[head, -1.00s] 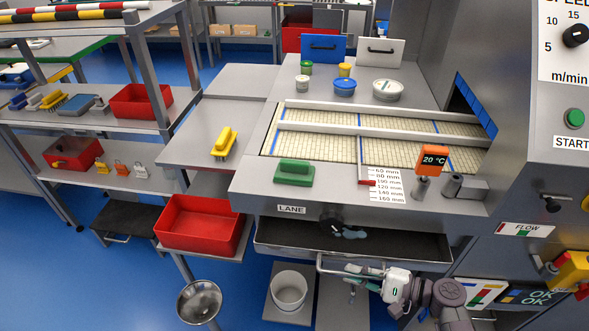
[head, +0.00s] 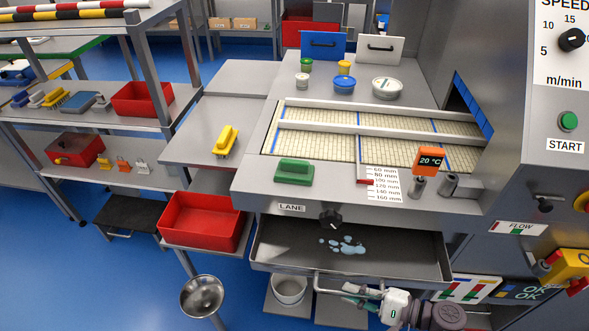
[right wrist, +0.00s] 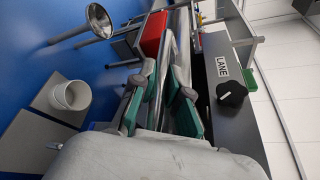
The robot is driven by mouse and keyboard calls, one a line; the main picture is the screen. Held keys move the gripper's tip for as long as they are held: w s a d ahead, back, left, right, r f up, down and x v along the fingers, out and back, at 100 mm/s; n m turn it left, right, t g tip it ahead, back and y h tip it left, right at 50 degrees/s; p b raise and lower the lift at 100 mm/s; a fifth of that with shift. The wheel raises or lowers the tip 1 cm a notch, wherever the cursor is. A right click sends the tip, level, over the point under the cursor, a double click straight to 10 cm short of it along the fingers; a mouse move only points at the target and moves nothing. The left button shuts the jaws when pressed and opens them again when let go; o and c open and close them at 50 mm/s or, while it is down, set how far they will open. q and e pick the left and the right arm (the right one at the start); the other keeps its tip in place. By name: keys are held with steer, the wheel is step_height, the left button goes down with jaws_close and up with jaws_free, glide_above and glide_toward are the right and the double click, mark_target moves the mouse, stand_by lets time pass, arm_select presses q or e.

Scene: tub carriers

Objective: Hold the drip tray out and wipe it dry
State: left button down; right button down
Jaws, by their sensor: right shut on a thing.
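The drip tray (head: 285,243) is a shallow grey metal tray below the conveyor's front edge. In the head view it stands pulled out, with pale blue puddles (head: 347,246) on its floor. My right gripper (head: 352,292) is shut on the bar handle (head: 327,284) at the tray's front. In the right wrist view the green-padded fingers (right wrist: 170,92) lie on both sides of the bar. My left gripper is in neither view.
A red bin (head: 200,222) is left of the tray. A white bucket (head: 289,289) stands below it; a metal bowl (head: 202,296) is at lower left.

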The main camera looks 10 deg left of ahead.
steer(key=s+p, duration=0.2)
steer(key=s, duration=0.7)
steer(key=shift+s+p, duration=0.25)
steer(key=shift+p, duration=0.1)
stand_by(0.4)
stand_by(1.7)
